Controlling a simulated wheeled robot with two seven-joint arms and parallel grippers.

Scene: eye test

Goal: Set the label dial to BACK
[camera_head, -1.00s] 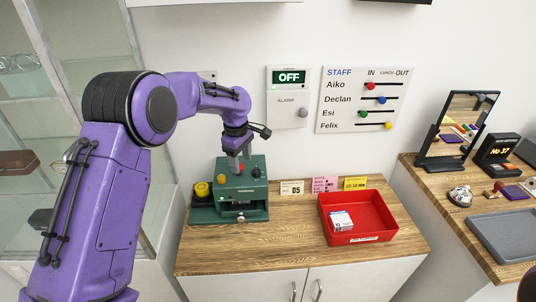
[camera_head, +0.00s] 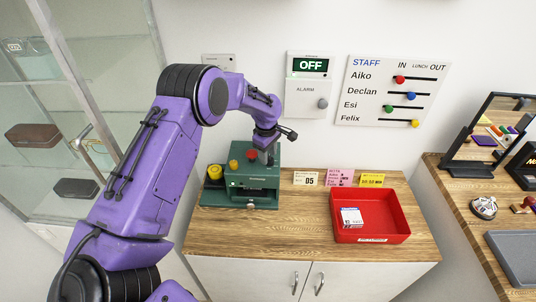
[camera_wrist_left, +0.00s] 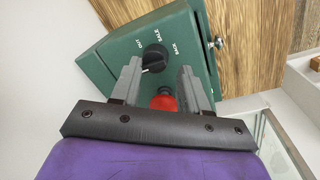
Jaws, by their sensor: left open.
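The green label machine (camera_head: 238,187) stands at the left of the wooden counter. In the left wrist view its black dial (camera_wrist_left: 155,55) has the words OUT, SALE and BACK around it. A pale mark shows low on the dial by a finger; I cannot tell which word is set. A red button (camera_wrist_left: 164,103) is beside the dial. My left gripper (camera_wrist_left: 161,78) is open, its fingers pointing down at the machine's top near the dial; contact is unclear. In the head view this gripper (camera_head: 266,158) hides the dial, right of the red button (camera_head: 251,154). My right gripper is out of view.
A yellow knob (camera_head: 214,171) is at the machine's left and an orange one (camera_head: 233,164) on its top. A red tray (camera_head: 397,218) holding a small white box (camera_head: 351,217) is on the right. Cards (camera_head: 340,178) stand behind. A glass cabinet (camera_head: 45,120) is at the left.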

